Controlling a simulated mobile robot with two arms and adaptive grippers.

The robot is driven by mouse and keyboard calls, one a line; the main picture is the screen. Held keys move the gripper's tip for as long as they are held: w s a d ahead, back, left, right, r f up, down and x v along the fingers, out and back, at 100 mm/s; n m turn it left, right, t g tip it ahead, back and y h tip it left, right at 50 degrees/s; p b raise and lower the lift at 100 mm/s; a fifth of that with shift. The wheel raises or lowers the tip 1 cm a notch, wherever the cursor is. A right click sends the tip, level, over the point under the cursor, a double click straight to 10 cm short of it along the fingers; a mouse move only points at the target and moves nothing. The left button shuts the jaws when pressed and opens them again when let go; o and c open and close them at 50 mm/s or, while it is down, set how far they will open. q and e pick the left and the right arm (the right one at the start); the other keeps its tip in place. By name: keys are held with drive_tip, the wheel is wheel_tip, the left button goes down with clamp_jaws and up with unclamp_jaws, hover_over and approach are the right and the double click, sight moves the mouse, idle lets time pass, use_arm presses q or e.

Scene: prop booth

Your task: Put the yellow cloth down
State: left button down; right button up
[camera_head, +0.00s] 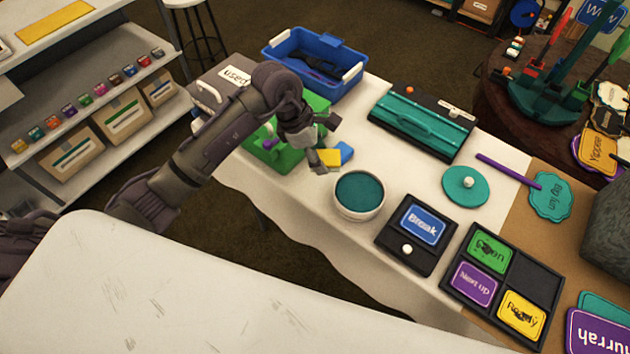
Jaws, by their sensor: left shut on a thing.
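The yellow cloth (330,158) is a small yellow patch at the fingertips of my left gripper (319,159), near the left end of the white-covered table (405,165). My left gripper is shut on it. The gripper hides part of the cloth, and I cannot tell whether the cloth touches the table. A small blue item (345,152) is right beside the cloth. My right gripper is not in view.
A white tub with a teal top (359,194) stands just in front of the cloth.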

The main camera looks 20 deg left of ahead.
use_arm(q)
drive_tip(key=n, duration=0.1)
drive_tip(key=a+f+n, duration=0.1)
drive_tip(key=w+a+f+n+t, duration=0.1)
drive_tip(key=n, duration=0.1)
drive_tip(key=shift+f+y, duration=0.25)
drive_tip(key=shift+y, duration=0.05)
drive_tip(key=f+n, duration=0.2)
drive_tip(key=p, duration=0.1)
hover_over(315, 185)
drive_tip(key=a, duration=0.1)
drive_tip(key=shift+t+y, duration=0.3)
drive_tip(key=f, duration=0.2)
drive_tip(key=s+f, duration=0.1)
drive_tip(key=f, duration=0.1)
wheel_tip(315, 185, down, 4)
drive_tip(key=shift+w+f, duration=0.1)
drive_tip(key=shift+f, duration=0.3)
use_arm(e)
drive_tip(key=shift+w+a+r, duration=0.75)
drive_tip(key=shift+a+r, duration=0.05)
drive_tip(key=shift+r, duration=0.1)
use_arm(q)
drive_tip(key=shift+f, duration=0.15)
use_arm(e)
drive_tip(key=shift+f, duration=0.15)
use_arm(q)
drive_tip(key=c, duration=0.7)
unclamp_jaws()
drive_tip(key=shift+c, duration=0.2)
